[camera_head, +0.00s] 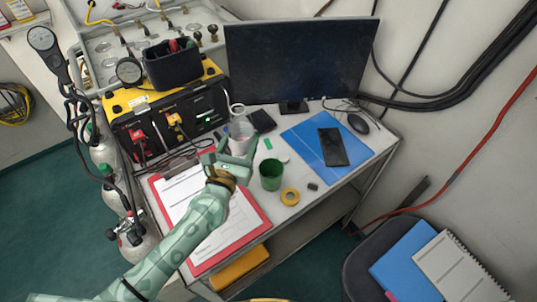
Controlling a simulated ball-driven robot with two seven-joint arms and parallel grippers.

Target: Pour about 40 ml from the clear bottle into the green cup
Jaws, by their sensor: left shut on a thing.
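The green cup (270,175) stands upright on the desk, right of my left gripper. My left gripper (236,150) is shut on the clear bottle (241,129), which stands out just behind the fingers, roughly upright. The gripper and wrist hide the bottle's lower part, so I cannot tell whether it touches the desk. The bottle is to the left of and behind the cup, apart from it. The liquid level is too small to tell. My right gripper is not in view.
A red clipboard (247,222) with papers lies under my left arm. A yellow tape roll (290,196) is beside the cup. A blue folder (304,138) with a black phone (332,147) lies to the right. A monitor (298,62) and a yellow-black panel box (170,122) stand behind.

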